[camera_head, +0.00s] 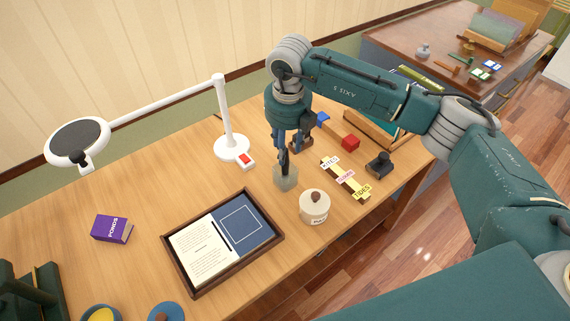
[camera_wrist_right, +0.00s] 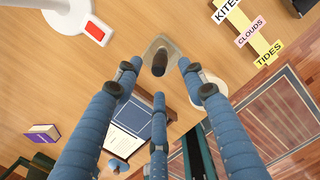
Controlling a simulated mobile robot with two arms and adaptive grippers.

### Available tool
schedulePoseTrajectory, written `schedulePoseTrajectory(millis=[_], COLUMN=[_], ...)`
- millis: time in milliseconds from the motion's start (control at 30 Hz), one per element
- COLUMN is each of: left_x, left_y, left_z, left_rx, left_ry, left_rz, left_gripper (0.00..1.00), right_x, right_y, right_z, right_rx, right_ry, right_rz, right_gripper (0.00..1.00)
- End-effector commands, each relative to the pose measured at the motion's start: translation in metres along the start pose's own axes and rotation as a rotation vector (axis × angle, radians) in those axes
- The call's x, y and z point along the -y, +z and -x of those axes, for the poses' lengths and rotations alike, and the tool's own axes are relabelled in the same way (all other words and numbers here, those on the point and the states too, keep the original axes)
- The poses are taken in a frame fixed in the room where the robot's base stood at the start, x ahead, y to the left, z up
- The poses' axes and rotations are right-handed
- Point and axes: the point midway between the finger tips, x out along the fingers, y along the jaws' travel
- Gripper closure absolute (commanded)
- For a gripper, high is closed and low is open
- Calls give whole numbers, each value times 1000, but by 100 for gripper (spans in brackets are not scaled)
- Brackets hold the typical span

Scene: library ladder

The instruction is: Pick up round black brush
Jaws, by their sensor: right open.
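A dark, rounded upright piece, which looks like the round black brush (camera_wrist_right: 159,64), stands in a small translucent grey holder (camera_wrist_right: 163,45) in the right wrist view. In the head view the holder (camera_head: 285,179) stands on the wooden desk, right of the framed tray. My right gripper (camera_head: 286,154) points down just above the holder; its fingers partly hide the brush there. In the wrist view my right gripper (camera_wrist_right: 158,82) has its blue fingers spread apart around the brush, with nothing held. My left gripper is not in view.
The desk's left part has free room around a purple box (camera_head: 111,229).

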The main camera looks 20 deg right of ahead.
Motion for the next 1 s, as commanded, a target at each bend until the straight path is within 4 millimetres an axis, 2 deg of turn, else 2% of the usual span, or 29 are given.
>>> schedulePoseTrajectory(millis=[67, 133, 300, 433, 567, 733, 933, 1000], left_x=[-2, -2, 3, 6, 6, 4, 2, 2], left_y=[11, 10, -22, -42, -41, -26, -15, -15], left_z=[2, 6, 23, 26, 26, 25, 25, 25], left_rx=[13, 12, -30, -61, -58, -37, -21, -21], left_ry=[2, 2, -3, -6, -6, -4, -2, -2], left_rz=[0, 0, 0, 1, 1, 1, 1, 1], left_gripper=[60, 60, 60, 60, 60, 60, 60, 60], right_x=[0, 0, 2, 1, 2, 2, 2, 2], right_y=[0, 0, -2, -1, -1, -1, -1, -1], right_z=[-4, -9, -32, -50, -57, -58, -57, -57], right_rx=[0, -2, -4, -1, 0, 1, 1, 1], right_ry=[1, 1, 0, 3, 2, 2, 2, 2], right_rz=[1, 0, 1, 1, 2, 2, 2, 2], right_gripper=[59, 59, 59, 59, 59, 59, 99, 100])
